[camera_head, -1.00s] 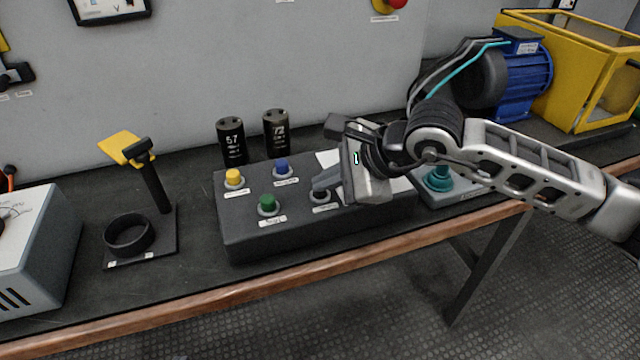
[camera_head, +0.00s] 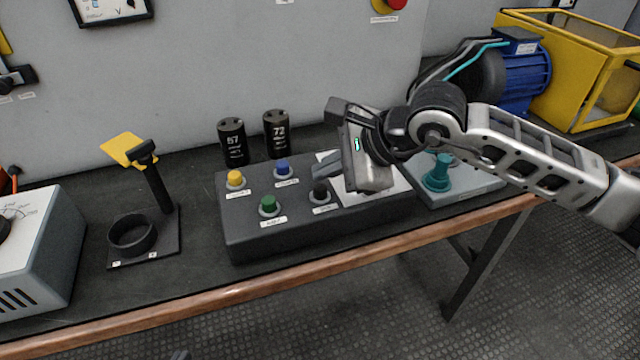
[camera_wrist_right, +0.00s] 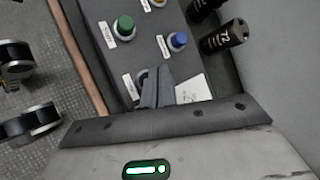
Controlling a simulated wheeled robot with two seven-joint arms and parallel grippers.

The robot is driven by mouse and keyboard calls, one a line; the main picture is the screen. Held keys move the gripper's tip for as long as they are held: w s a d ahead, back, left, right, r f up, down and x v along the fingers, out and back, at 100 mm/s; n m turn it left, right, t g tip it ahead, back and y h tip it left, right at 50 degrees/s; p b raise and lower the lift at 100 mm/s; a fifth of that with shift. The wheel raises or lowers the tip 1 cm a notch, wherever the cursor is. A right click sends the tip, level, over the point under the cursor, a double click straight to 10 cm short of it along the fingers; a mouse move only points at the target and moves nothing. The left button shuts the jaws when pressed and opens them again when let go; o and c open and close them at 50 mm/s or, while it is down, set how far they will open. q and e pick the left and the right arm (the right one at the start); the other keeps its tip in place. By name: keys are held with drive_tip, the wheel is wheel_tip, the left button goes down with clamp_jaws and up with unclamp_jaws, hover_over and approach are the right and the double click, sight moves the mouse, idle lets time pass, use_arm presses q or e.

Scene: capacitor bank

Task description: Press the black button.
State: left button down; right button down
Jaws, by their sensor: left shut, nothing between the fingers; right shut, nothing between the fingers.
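The black button (camera_head: 320,191) stands in a pale collar at the front of the dark control box (camera_head: 245,245), right of the green button (camera_head: 268,204). My right gripper (camera_head: 316,171) is shut and empty. Its fingertips are above and slightly behind the black button, apart from it in the head view. In the right wrist view the shut fingers (camera_wrist_right: 165,82) cover most of the black button; only part of its collar shows. A small dark tip at the bottom edge of the head view appears to be my left gripper (camera_head: 180,355), mostly out of frame, away from the box.
A yellow button (camera_head: 235,178) and a blue button (camera_head: 283,168) sit at the back of the box. Two black capacitors (camera_head: 276,135) stand behind it. A teal-handled device (camera_head: 437,178) is at right, a black ring stand (camera_head: 165,238) at left.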

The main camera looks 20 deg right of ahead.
sight(326, 199)
wheel_tip(326, 199, up, 5)
drive_tip(key=shift+f+p, duration=0.1)
drive_tip(key=shift+p, duration=1.05)
